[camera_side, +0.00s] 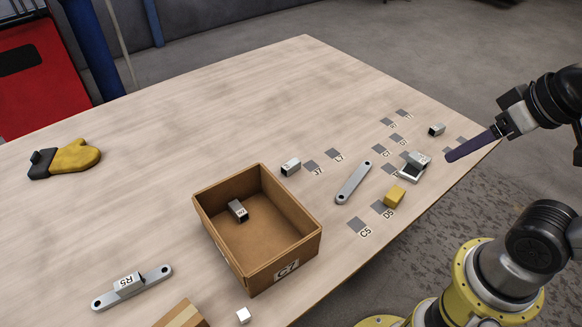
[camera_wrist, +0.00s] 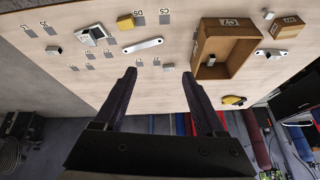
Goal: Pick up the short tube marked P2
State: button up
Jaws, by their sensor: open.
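Several short grey square tubes are in view, and I cannot read P2 for certain on any. One lies inside the cardboard box, its marking unclear (camera_side: 237,210); it also shows in the wrist view (camera_wrist: 210,58). Another tube (camera_side: 291,167) lies beside the J7 mark, and one (camera_side: 436,129) lies near the table's right edge. A further tube (camera_side: 419,159) sits on a bracket, and a tube marked R5 (camera_side: 128,283) sits on a flat bar. My gripper (camera_side: 452,156) is open, empty and raised at the table's right edge; its two dark fingers are spread in the wrist view (camera_wrist: 159,74).
The open box marked C7 (camera_side: 214,232) has high walls.

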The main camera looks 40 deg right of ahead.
jog(key=w+r+m, duration=0.5)
jog(key=w, duration=0.5)
jog(key=w+r+m, duration=0.5)
jog(key=w+r, duration=0.1)
jog(key=w, duration=0.4)
jog(key=m+g, duration=0.5)
jog(key=g, duration=0.1)
send_over(291, 164)
notch_tip(291, 164, down, 40)
jog(key=shift+d+r, duration=0.1)
jog(key=shift+d, duration=0.05)
jog(key=shift+f, duration=3.15)
grip_shut()
